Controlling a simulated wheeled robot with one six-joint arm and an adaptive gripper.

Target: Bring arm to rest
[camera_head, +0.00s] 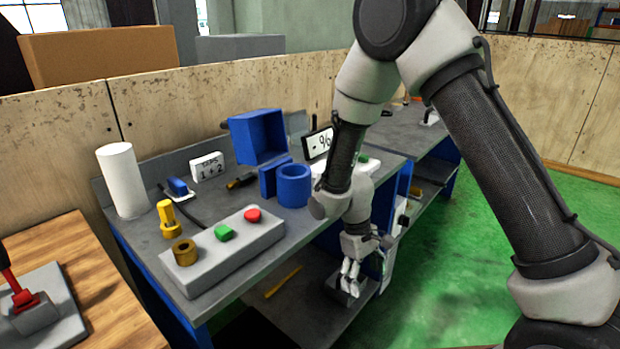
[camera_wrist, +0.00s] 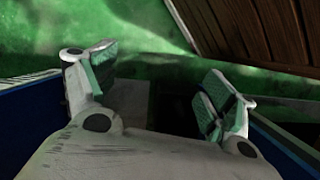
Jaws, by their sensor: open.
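My gripper (camera_head: 349,280) hangs low in the head view, in front of the bench's right part, near the lower shelf. My arm comes in from the right and bends down to it. In the wrist view my gripper's two fingers (camera_wrist: 158,95) stand wide apart with nothing between them. Whether it touches the shelf or the dark grey thing beside it cannot be told.
The grey workbench (camera_head: 160,255) bears a button box (camera_head: 235,252), a white cylinder (camera_head: 121,180), a blue bin (camera_head: 258,137) and a blue cup (camera_head: 294,186). A wooden table (camera_head: 97,262) stands at left. The green floor (camera_head: 475,265) is open at right.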

